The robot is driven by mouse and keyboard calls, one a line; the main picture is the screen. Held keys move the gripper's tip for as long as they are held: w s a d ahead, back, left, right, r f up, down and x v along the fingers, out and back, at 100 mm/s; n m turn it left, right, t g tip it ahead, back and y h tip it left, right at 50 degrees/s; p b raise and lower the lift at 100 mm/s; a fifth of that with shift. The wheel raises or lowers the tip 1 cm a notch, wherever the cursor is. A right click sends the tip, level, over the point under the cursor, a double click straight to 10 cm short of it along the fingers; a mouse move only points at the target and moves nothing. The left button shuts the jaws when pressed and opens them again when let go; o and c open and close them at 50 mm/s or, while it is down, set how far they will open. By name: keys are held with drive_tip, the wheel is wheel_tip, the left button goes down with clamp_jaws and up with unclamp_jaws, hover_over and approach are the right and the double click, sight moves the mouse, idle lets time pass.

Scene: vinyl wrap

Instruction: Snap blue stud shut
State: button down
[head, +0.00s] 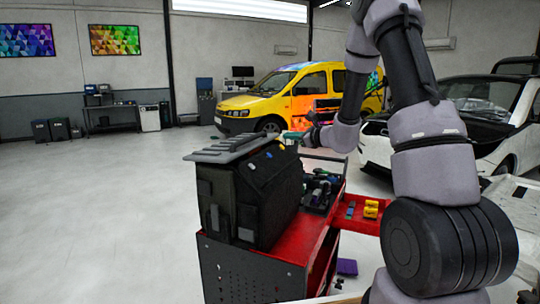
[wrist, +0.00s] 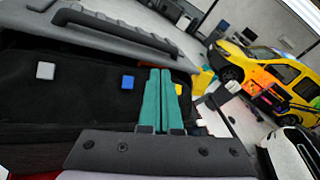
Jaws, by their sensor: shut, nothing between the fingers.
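A black fabric tool bag (head: 245,205) with a grey ribbed lid stands on a red cart. In the wrist view, a blue stud (wrist: 128,83) shows on the bag's dark fabric (wrist: 85,95), between a white stud (wrist: 45,70) and a yellow stud (wrist: 178,89). My gripper (head: 287,135) is at the bag's upper right edge in the head view. Its teal fingers (wrist: 158,72) are together and empty, just right of the blue stud in the wrist view. I cannot tell whether they touch the fabric. Whether the blue stud is fastened cannot be seen.
The red cart (head: 330,240) holds a black tray of tools (head: 321,190) and small yellow blocks (head: 371,208) right of the bag. A yellow van (head: 290,95) and a white car (head: 485,125) stand behind. The floor at left is clear.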

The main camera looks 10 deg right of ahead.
drive_tip(key=shift+w+a+f, duration=0.45)
drive_tip(key=shift+a+f, duration=0.25)
drive_tip(key=shift+f, duration=0.25)
drive_tip(key=shift+w+a+f, duration=0.45)
drive_tip(key=shift+a+f, duration=0.2)
drive_tip(key=shift+f, duration=0.35)
drive_tip(key=shift+w+a+f, duration=0.45)
drive_tip(key=shift+a+f, duration=0.25)
drive_tip(key=shift+f, duration=0.25)
drive_tip(key=shift+w+a+f, duration=0.2)
drive_tip(key=shift+f, duration=0.2)
drive_tip(key=shift+w+a+f, duration=0.15)
drive_tip(key=shift+a+f, duration=0.15)
drive_tip(key=shift+f, duration=0.1)
idle(0.6)
drive_tip(key=shift+d+r, duration=0.1)
drive_tip(key=shift+s+d+r, duration=0.35)
drive_tip(key=shift+d+r, duration=0.05)
drive_tip(key=shift+r, duration=0.25)
drive_tip(key=shift+d, duration=0.1)
drive_tip(key=shift+s+d+r, duration=0.3)
drive_tip(key=shift+d+r, duration=0.1)
drive_tip(key=shift+r, duration=0.25)
drive_tip(key=shift+s+d+r, duration=0.3)
drive_tip(key=shift+d+r, duration=0.15)
drive_tip(key=shift+r, duration=0.15)
drive_tip(key=shift+s+d+r, duration=0.3)
drive_tip(key=shift+d+r, duration=0.1)
drive_tip(key=shift+r, duration=0.25)
